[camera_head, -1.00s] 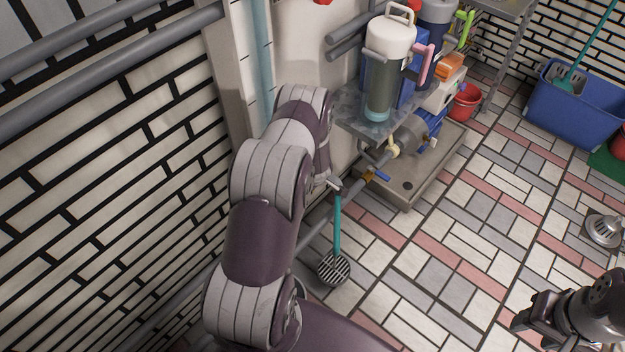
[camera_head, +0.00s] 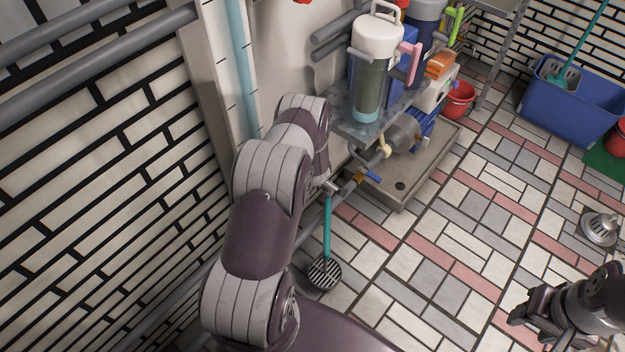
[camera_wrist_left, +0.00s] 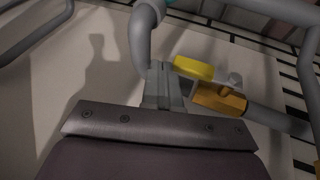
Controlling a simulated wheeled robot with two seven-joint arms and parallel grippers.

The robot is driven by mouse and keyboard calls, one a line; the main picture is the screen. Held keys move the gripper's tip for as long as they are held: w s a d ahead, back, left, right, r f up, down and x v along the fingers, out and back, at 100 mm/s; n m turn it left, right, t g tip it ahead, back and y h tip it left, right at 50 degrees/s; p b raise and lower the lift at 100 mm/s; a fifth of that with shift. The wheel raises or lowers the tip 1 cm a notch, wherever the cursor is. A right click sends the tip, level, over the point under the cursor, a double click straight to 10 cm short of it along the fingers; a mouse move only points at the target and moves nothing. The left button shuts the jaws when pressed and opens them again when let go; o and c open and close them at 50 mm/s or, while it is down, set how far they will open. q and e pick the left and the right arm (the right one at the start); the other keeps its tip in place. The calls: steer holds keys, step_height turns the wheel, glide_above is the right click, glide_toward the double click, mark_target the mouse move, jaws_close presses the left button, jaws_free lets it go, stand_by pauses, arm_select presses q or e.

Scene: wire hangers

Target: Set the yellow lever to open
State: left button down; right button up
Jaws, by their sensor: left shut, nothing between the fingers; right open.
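The yellow lever (camera_wrist_left: 193,68) shows in the left wrist view, above a brass-coloured valve body (camera_wrist_left: 220,99) on a grey pipe (camera_wrist_left: 282,122). Its handle slants slightly down to the right, roughly in line with that pipe. My left gripper (camera_wrist_left: 160,84) is shut and empty, its grey fingers just left of the lever's left end; I cannot tell whether they touch it. In the head view my left arm hides its own fingers and I cannot make out the yellow lever. My right gripper (camera_head: 533,318) is open and empty above the floor at the lower right.
A blue-handled valve (camera_head: 371,176) sits on the pipe by the pump base (camera_head: 402,199). A filter canister (camera_head: 372,75) stands above it. The tiled floor on the right is mostly clear.

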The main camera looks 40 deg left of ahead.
arm_select(q)
steer(key=shift+w+f, duration=0.1)
steer(key=shift+f, duration=0.05)
stand_by(0.5)
steer(key=p+v, duration=0.4)
steer(key=v, duration=0.8)
steer(key=shift+r+p, duration=0.3)
